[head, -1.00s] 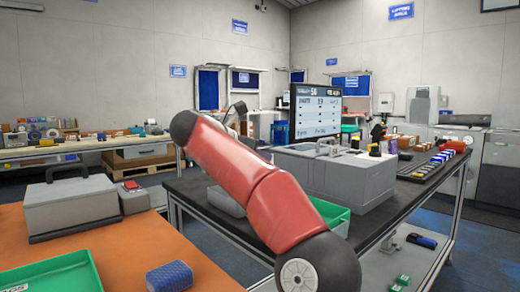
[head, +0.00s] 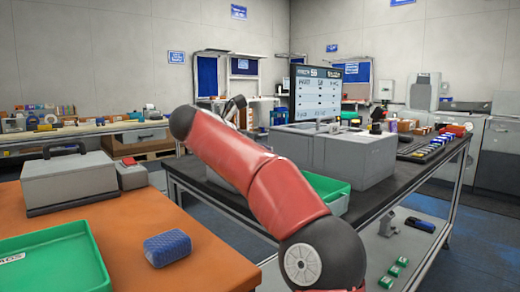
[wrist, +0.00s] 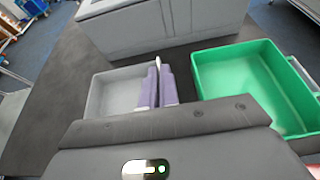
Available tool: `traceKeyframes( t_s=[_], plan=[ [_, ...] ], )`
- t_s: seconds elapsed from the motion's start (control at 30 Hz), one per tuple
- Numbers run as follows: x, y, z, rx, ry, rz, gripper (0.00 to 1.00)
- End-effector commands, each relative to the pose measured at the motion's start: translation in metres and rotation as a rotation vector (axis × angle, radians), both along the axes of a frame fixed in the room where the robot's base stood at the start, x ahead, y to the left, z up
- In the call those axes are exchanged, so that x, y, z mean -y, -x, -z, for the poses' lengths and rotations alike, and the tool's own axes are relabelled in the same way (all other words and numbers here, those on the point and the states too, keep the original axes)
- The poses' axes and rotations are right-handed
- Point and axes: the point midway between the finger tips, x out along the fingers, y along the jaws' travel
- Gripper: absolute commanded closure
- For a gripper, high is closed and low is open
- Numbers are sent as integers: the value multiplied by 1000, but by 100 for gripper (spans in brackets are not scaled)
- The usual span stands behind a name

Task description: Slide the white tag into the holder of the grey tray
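The grey tray (wrist: 108,92) lies on the dark table left of my gripper in the wrist view. In the head view only a small part of it (head: 222,176) shows behind my red arm. My gripper (wrist: 158,84) has two lilac fingers close together at the tray's right side. A thin white edge, which looks like the white tag (wrist: 157,62), sticks out between the fingertips. Most of the tag is hidden by the fingers. The tray's holder cannot be made out.
A green tray (wrist: 207,78) stands right of my gripper. A large grey box (wrist: 165,30) stands behind both trays, with a screen (head: 317,93) beyond it. An orange table (head: 200,225) with a blue block (head: 167,248) is at the left. Dark tabletop (wrist: 60,80) is clear left of the grey tray.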

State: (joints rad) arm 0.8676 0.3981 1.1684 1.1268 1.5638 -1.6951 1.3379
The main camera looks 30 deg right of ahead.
Motion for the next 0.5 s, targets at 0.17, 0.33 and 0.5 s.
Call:
traceKeyframes(
  t_s=[0.17, 0.33, 0.5],
  plan=[
    [0, 0, 0, 0, 0, 0, 92],
    [0, 0, 0, 0, 0, 0, 72],
    [0, 0, 0, 0, 0, 0, 72]
  ],
)
